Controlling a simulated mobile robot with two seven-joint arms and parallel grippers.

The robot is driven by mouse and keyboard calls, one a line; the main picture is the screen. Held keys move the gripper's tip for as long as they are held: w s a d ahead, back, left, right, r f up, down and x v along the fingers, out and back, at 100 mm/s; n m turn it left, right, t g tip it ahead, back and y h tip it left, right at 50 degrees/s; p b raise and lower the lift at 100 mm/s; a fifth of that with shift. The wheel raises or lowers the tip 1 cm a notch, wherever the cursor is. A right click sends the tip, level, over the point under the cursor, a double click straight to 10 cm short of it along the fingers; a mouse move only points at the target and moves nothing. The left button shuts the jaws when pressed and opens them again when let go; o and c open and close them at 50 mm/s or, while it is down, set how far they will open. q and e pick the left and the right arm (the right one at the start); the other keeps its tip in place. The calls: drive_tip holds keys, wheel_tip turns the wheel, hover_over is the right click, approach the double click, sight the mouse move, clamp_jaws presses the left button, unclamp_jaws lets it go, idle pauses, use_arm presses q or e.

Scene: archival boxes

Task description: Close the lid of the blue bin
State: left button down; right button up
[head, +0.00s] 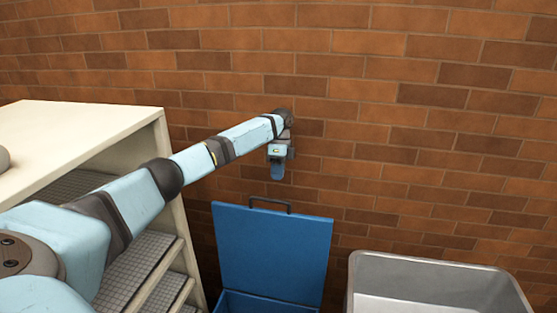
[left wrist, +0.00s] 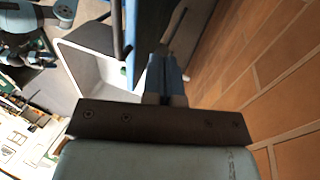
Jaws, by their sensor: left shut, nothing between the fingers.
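The blue bin (head: 262,304) stands at the bottom middle of the head view, mostly cut off by the frame. Its blue lid (head: 270,252) is open and stands nearly upright, with a dark handle (head: 270,203) at its top edge. In the left wrist view the lid (left wrist: 130,42) shows nearly edge-on, left of the fingers. My left gripper (head: 278,174) points down above the lid's top edge, apart from the handle. Its fingers (left wrist: 166,76) are shut and empty, between the lid and the wall in the wrist view. My right gripper is not in view.
A brick wall (head: 400,120) rises close behind the bin. A grey metal bin (head: 440,270) stands to the right of the blue bin. A cream shelf unit (head: 80,135) with grey shelves is on the left, partly behind my left arm.

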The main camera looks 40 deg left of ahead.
use_arm(q)
drive_tip(key=s+d+f, duration=0.1)
drive_tip(key=s, duration=0.1)
drive_tip(key=s+d+f+p, duration=0.1)
drive_tip(key=s+f, duration=0.1)
drive_tip(key=shift+s+d+f, duration=0.15)
drive_tip(key=shift+d+f, duration=0.05)
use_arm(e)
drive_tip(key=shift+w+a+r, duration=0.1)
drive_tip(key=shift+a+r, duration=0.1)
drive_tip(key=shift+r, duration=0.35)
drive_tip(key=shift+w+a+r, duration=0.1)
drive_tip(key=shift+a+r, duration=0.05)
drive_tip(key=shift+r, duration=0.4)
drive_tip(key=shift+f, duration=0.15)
use_arm(q)
drive_tip(key=shift+f, duration=0.1)
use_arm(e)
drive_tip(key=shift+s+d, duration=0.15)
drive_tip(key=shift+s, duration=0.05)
